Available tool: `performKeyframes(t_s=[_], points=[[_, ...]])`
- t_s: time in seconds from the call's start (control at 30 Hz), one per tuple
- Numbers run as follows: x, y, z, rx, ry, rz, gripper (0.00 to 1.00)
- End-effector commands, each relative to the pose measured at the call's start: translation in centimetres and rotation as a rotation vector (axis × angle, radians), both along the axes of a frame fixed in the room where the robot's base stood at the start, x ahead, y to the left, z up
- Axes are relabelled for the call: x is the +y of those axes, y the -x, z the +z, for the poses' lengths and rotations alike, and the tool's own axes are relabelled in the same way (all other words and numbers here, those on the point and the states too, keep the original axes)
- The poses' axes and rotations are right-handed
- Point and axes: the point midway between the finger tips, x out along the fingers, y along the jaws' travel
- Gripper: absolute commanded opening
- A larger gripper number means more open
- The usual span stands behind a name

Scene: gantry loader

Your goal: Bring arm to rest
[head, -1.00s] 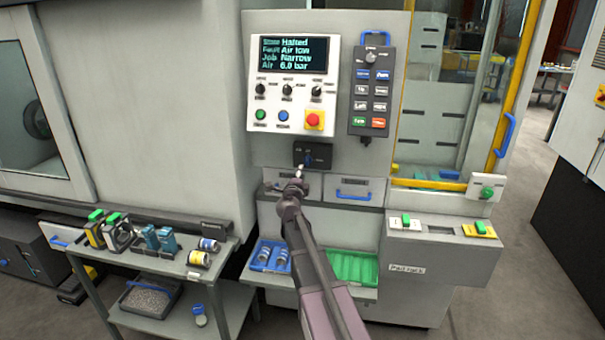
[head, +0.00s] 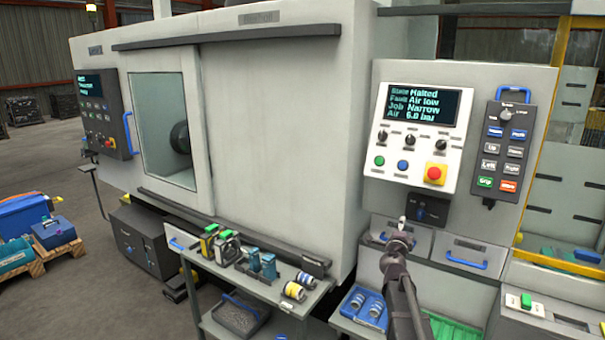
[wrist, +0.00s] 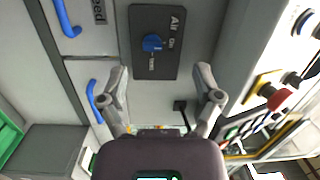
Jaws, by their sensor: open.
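My gripper (head: 402,226) is at the end of my raised arm at the lower right of the head view, in front of the loader's front panel. In the wrist view my gripper (wrist: 162,88) has its two fingers spread wide with nothing between them. A dark air valve plate (wrist: 155,42) with a blue knob (wrist: 153,43) lies just beyond the fingertips, apart from them. In the head view the plate (head: 428,210) is directly behind my gripper, which partly covers it. The control screen (head: 422,105) reads State Halted, Fault Air low, Air 6.0 bar.
A button pendant (head: 503,150) hangs right of the control panel (head: 412,140). Drawers with blue handles (head: 467,263) sit below the valve. A side cart (head: 262,285) with tools stands left of my arm. Blue (head: 362,307) and green (head: 455,333) trays lie low nearby.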

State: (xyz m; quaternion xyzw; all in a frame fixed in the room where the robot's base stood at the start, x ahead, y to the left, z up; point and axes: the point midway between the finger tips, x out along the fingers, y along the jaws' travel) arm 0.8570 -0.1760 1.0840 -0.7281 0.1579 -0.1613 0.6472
Motion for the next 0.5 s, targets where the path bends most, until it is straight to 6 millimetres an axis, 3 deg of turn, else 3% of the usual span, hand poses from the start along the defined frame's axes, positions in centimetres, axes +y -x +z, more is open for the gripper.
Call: performKeyframes(t_s=[0.27,0.5], points=[[7.8,1.0,-0.1,0.098,0.224,0.325,0.83],[14.4,3.5,-2.6,0.252,0.423,0.616,0.83]])
